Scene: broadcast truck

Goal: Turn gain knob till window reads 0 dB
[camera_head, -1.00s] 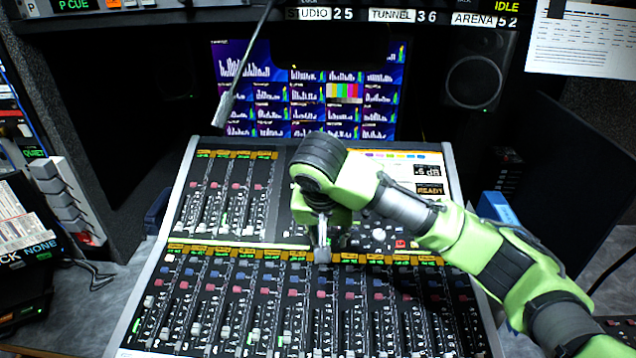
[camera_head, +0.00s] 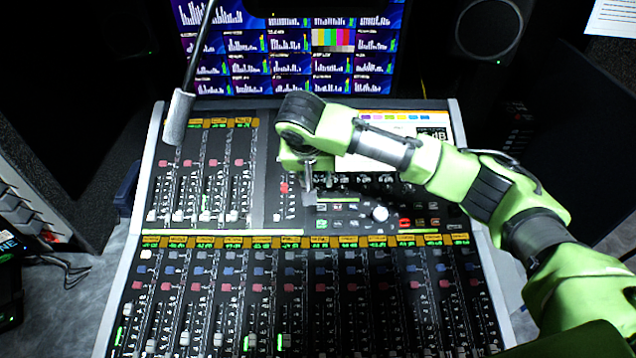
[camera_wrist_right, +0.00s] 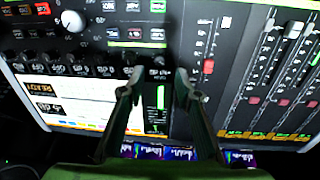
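My right gripper (camera_head: 309,198) is over the upper middle of the mixing console (camera_head: 140,215), pointing down. In the right wrist view its two fingers (camera_wrist_right: 158,76) are apart, with nothing held between them. A dark knob (camera_wrist_right: 157,60) shows just past the fingertips, at the end of a row of similar dark knobs (camera_wrist_right: 80,69); I cannot read which is the gain knob. A larger pale knob (camera_head: 380,213) stands to the right of the gripper. The dark readout window (camera_head: 433,133) shows "dB"; its number is partly hidden by my right arm. My left gripper is out of view.
A gooseneck microphone (camera_head: 179,115) hangs over the console's upper left. Channel faders (camera_head: 220,310) fill the lower panel. A monitor (camera_head: 240,65) stands behind the console, with a speaker (camera_head: 490,28) to its right.

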